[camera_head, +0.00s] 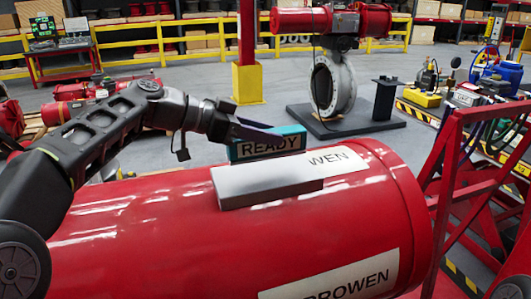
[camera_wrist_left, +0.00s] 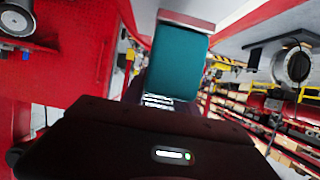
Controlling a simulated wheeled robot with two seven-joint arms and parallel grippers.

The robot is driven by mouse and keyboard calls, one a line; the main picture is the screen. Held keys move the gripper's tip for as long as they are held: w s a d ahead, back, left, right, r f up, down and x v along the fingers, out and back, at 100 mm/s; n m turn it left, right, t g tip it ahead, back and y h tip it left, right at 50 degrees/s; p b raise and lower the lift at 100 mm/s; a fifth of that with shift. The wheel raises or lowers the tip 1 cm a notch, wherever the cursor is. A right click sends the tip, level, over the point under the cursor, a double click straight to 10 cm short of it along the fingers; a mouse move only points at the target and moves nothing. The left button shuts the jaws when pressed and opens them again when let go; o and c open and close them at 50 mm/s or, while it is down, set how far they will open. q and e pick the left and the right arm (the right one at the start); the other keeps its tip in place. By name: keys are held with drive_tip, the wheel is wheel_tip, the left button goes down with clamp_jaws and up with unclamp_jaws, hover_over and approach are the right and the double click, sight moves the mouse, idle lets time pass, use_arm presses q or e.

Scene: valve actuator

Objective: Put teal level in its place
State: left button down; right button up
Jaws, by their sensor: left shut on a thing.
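In the left wrist view the teal level (camera_wrist_left: 178,58) fills the upper middle, in front of the dark gripper body. A flat grey block (camera_head: 262,187) lies on top of the red cylinder (camera_head: 130,245), just nearer the camera than the level. I cannot tell whether the level touches the cylinder. My right gripper is not in view.
A red frame (camera_head: 470,165) stands right of the cylinder. Behind, a grey valve (camera_head: 334,84) with a red actuator (camera_head: 303,20) stands on a dark base plate (camera_head: 350,125). A red post with a yellow foot (camera_head: 247,82) is left of it. Open grey floor lies between.

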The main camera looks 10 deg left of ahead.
sight(266, 150)
use_arm(q)
drive_tip(key=shift+f, duration=2.05)
drive_tip(key=c, duration=1)
unclamp_jaws()
drive_tip(key=shift+o, duration=0.2)
drive_tip(key=b+v, duration=0.2)
drive_tip(key=v, duration=1)
